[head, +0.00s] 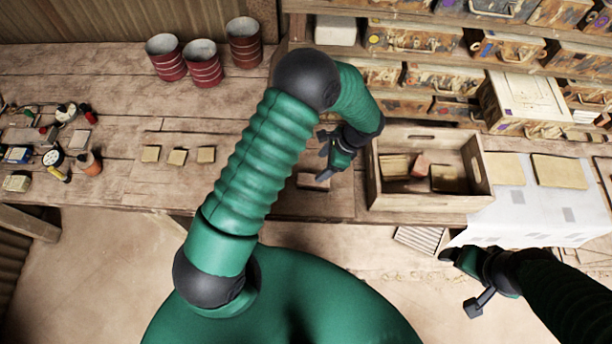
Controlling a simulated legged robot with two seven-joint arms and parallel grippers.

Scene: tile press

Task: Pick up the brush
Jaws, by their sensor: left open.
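My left gripper (325,158) is open above the bench, just left of a wooden crate (428,203). A small reddish-brown block-like thing (313,182) lies on the bench just below its fingers, apart from them as far as I can see. It may be the brush, but it is too small to tell. The crate holds tan tiles (448,179) and a reddish piece (420,165) that I cannot identify for sure. My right gripper (466,280) hangs low at the right, in front of the bench edge, with its fingers apart and nothing between them.
Three red cans (204,68) stand at the back left. Three small tiles (178,157) lie in a row on the bench (120,185). Small tools and jars (52,157) crowd the far left. A white sheet (508,215) with tiles lies right of the crate. Drawers line the back.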

